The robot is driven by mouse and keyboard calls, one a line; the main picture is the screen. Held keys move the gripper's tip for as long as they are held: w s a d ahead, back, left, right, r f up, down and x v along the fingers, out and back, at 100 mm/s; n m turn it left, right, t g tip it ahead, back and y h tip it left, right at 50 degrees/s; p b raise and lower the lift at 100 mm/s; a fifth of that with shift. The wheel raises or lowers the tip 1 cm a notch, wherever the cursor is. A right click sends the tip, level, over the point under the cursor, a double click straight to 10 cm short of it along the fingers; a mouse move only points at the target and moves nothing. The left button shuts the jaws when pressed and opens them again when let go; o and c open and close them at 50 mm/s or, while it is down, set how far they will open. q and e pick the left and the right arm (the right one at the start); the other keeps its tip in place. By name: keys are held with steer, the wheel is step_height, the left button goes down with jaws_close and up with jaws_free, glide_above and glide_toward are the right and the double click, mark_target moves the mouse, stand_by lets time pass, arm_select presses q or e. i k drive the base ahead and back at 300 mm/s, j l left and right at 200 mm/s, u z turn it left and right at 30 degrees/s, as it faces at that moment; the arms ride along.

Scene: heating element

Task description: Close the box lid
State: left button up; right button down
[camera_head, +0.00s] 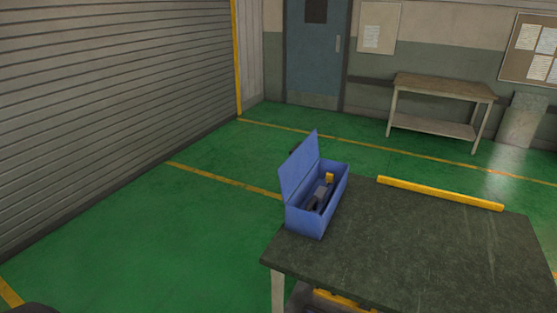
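A blue box (308,221) stands on the left end of the dark table, close to the table's left edge. Its blue lid (300,168) is open and stands up tilted along the box's left side. Inside the box lie a dark grey object (319,196) and a small yellow piece (329,177); I cannot tell exactly what they are. Neither of my grippers is in view. A dark shape at the bottom left corner is too cut off to identify.
The dark table (420,245) has a bare top to the right of the box. A yellow bar (440,194) runs along its far edge. A workbench (440,90) stands by the back wall. Green floor is clear to the left, up to a roller shutter (110,90).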

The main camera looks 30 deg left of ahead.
mark_target(304, 155)
steer(key=k+j, duration=0.1)
steer(key=j, duration=0.3)
steer(key=j+z, duration=0.1)
steer(key=j, duration=0.3)
steer(key=k+j, duration=0.15)
steer(key=j, duration=0.25)
steer(key=k+j+z, duration=0.1)
steer(key=j, duration=0.3)
steer(key=k+j, duration=0.15)
steer(key=j, duration=0.2)
steer(key=k+j+z, duration=0.1)
steer(key=j, duration=0.3)
steer(key=k+j, duration=0.1)
steer(key=j, duration=0.3)
steer(key=z, duration=0.05)
